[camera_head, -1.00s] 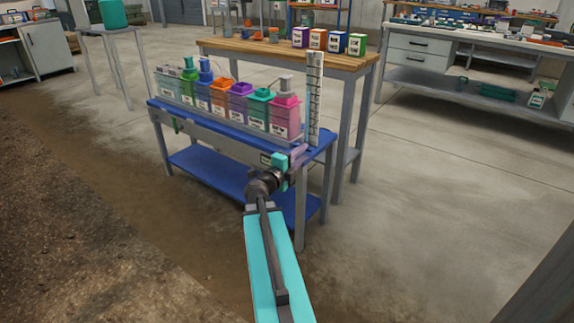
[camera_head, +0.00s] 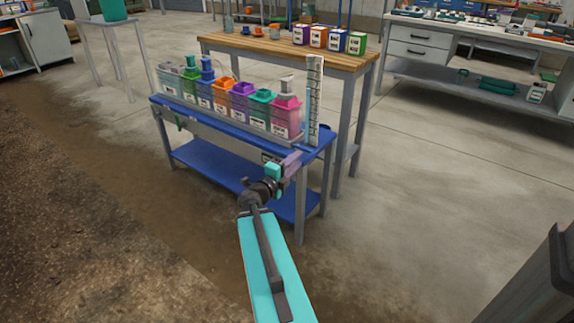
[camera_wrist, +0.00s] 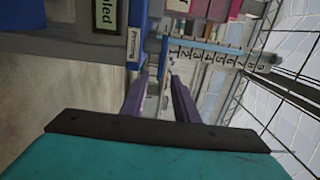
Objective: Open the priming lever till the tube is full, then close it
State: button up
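My gripper (camera_head: 291,161) is at the right front corner of the blue skid (camera_head: 230,122). In the wrist view its two purple fingers (camera_wrist: 160,97) are apart with nothing clearly between them. A small label reading "Priming" (camera_wrist: 132,44) shows just beyond the fingers, beside a blue upright strip. I cannot make out the priming lever for certain. A clear bluish tube (camera_head: 307,112) stands upright at the skid's right end beside a white numbered scale (camera_head: 315,100). The scale (camera_wrist: 215,56) lies sideways in the wrist view. The tube's liquid level cannot be told.
Several coloured tanks (camera_head: 242,100) stand in a row on the skid, left of the tube. A wooden-topped bench (camera_head: 280,52) with small boxes stands behind. A grey workbench (camera_head: 425,62) is at the back right.

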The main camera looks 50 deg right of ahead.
jog(key=shift+a+r+p, duration=0.15)
jog(key=shift+a+p, duration=0.45)
jog(key=shift+p, duration=0.8)
jog(key=shift+s+a+p, duration=0.1)
jog(key=shift+a+p, duration=1.85)
jog(key=shift+p, duration=1)
